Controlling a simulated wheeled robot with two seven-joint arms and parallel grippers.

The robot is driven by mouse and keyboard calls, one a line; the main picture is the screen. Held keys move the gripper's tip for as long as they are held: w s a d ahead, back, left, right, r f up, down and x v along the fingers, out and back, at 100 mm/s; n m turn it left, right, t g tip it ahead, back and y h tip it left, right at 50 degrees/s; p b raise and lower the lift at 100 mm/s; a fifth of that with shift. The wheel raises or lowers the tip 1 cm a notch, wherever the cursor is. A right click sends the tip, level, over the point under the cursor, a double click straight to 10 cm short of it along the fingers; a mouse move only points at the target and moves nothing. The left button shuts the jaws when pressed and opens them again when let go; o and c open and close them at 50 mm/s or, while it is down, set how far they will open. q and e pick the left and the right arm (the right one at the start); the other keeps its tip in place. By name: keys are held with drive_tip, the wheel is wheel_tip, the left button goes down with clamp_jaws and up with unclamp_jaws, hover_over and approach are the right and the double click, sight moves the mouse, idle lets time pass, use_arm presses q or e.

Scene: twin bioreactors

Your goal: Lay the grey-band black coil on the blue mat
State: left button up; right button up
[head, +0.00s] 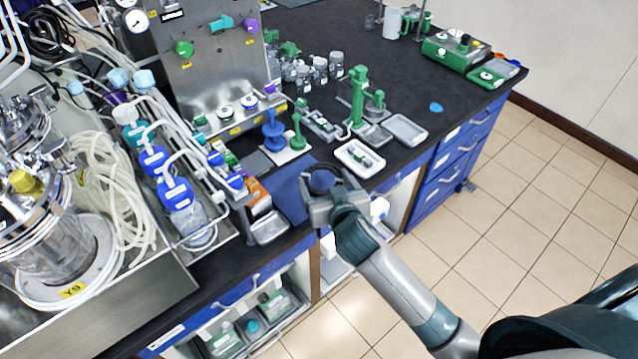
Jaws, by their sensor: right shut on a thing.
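The blue mat (286,196) lies on the black bench top near its front edge, partly covered by my right gripper. My right gripper (323,190) comes in from the lower right and is shut on a black coil (322,178), a small dark ring at its fingertips. The coil shows over the right part of the mat; I cannot tell whether it touches the mat. A grey band on it is too small to make out. My left gripper is not in view.
A white tray (347,153) with small items sits just behind the gripper. A metal tray (268,229) and an orange box (257,192) stand left of the mat. A blue stand (273,135) and green stand (298,135) are behind it. Bioreactor tubing (110,180) fills the left.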

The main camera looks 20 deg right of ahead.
sight(319, 186)
drive_tip(key=x, duration=0.4)
drive_tip(key=shift+a+f+p, duration=0.15)
drive_tip(key=shift+f+p, duration=0.15)
drive_tip(key=shift+f, duration=0.15)
drive_tip(key=shift+f, duration=0.15)
wheel_tip(319, 186, down, 3)
drive_tip(key=shift+f+p, duration=0.2)
drive_tip(key=shift+p, duration=0.35)
drive_tip(key=shift+f, duration=0.15)
drive_tip(key=shift+f, duration=0.15)
drive_tip(key=o, duration=1)
drive_tip(key=shift+o, duration=0.2)
